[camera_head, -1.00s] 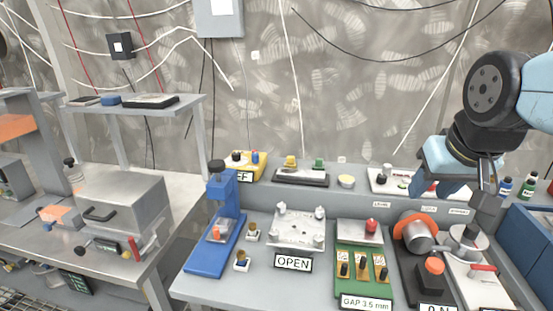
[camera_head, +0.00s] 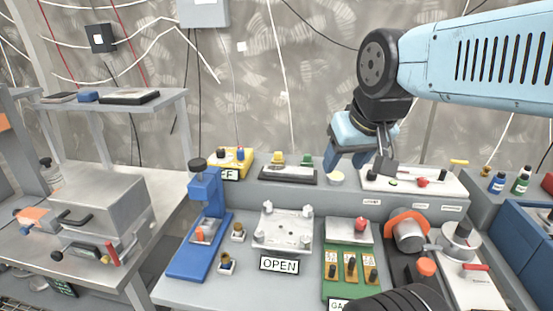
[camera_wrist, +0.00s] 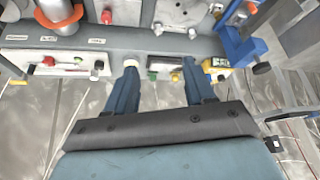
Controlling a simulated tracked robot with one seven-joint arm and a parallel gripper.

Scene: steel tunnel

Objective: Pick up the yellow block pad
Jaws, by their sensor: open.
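A small yellow block (camera_head: 277,158) sits beside a green one (camera_head: 305,161) on a dark flat tray (camera_head: 287,176) on the ledge at the back of the bench. The wrist view also shows the yellow block (camera_wrist: 175,76) and the green block (camera_wrist: 152,75), both in the gap between my fingers. My gripper (camera_head: 348,166) is open and empty, with blue fingers, to the right of the tray in the head view. In the wrist view my gripper (camera_wrist: 160,64) points toward the ledge. I cannot tell its height above the blocks.
A yellow box (camera_head: 234,161) with knobs stands left of the tray, near a blue upright stand (camera_head: 205,205). A pale round disc (camera_head: 337,178) and a white panel (camera_head: 415,184) lie to the right. An OPEN sign (camera_head: 279,264) and a metal plate are in front.

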